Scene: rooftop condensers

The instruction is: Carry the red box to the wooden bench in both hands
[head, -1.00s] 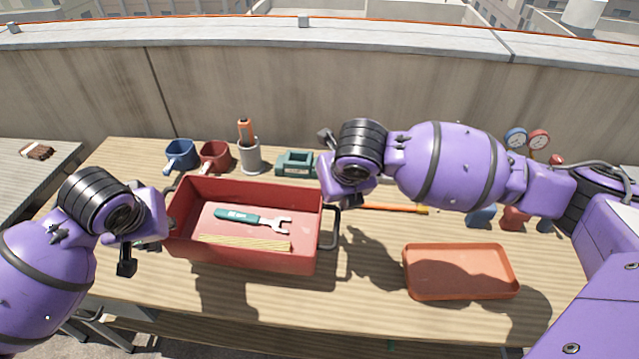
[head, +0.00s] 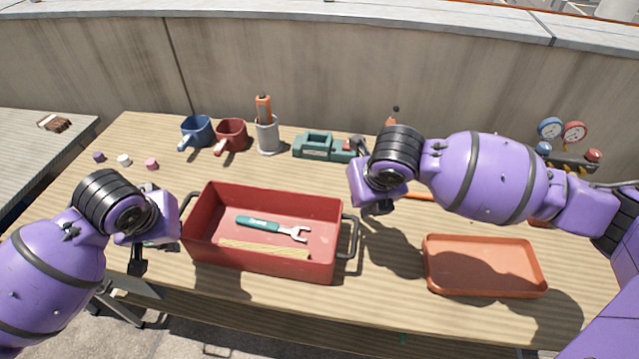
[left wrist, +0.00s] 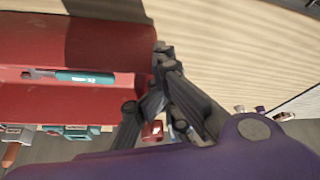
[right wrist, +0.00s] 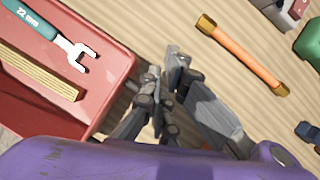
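The red box (head: 265,268) sits on a wooden-planked table (head: 390,322), with a green-handled wrench (head: 270,226) and yellowish sticks (head: 262,249) inside. Its dark right handle (head: 351,240) is visible in the head view. My right gripper (head: 371,207) is just above and right of that handle; in the right wrist view its fingertips (right wrist: 165,68) look slightly parted beside the box wall (right wrist: 118,78). My left gripper (head: 138,258) is at the box's left end. In the left wrist view its dark fingers (left wrist: 162,65) meet the box end; their grip on the left handle is unclear.
Blue and red mugs (head: 231,134), a grey cup (head: 268,136) and a green vise (head: 318,146) stand along the back by the wall. An orange tray (head: 485,266) lies at right. A grey table (head: 35,160) stands at left. Small caps (head: 124,160) lie at back left.

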